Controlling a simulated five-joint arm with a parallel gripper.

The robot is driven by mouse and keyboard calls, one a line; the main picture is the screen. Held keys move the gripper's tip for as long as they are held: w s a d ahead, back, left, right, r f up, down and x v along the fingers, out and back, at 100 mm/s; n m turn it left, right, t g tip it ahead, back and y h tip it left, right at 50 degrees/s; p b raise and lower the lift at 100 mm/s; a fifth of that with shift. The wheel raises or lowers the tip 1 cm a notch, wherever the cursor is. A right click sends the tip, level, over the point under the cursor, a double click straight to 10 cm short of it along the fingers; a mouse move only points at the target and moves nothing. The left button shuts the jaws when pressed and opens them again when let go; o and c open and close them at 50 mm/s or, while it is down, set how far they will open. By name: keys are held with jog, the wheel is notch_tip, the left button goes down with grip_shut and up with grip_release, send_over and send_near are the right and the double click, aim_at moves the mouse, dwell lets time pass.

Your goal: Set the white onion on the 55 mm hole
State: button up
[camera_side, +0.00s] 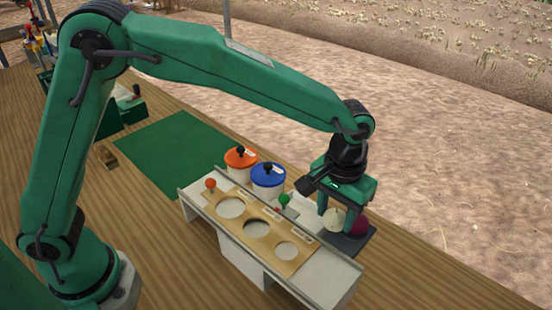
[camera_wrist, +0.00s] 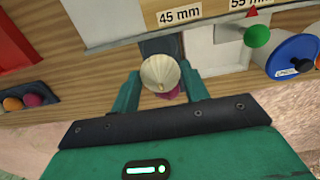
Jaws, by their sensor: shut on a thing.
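The white onion (camera_side: 335,220) is between the fingers of my gripper (camera_side: 338,213), which is shut on it. In the wrist view the white onion (camera_wrist: 159,72) sits between the two green fingers (camera_wrist: 160,80). A purple onion (camera_side: 359,226) is close beside it over a dark tray (camera_side: 357,243); in the wrist view it is partly hidden behind the white onion. The wooden board (camera_side: 272,240) has three holes. The middle one, the 55 mm hole (camera_side: 257,229), is empty and left of my gripper; the wrist view shows its label (camera_wrist: 250,4).
A smaller hole (camera_side: 287,251) and a larger hole (camera_side: 231,208) flank the middle one. A green ball (camera_side: 284,200), a red ball (camera_side: 210,184), a blue-lidded pot (camera_side: 268,178) and an orange-lidded pot (camera_side: 241,160) stand along the board. A green mat (camera_side: 170,145) lies clear behind.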

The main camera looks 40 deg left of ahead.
jog(key=s+a+r, duration=0.5)
jog(key=s+a, duration=0.5)
jog(key=a, duration=0.1)
jog(key=shift+a, duration=0.25)
jog(key=shift+s+f, duration=0.1)
jog(key=shift+f, duration=0.15)
jog(key=shift+f, duration=3.05)
jog(key=o, duration=1.1)
jog(key=shift+c, duration=0.2)
jog(key=shift+r, duration=0.1)
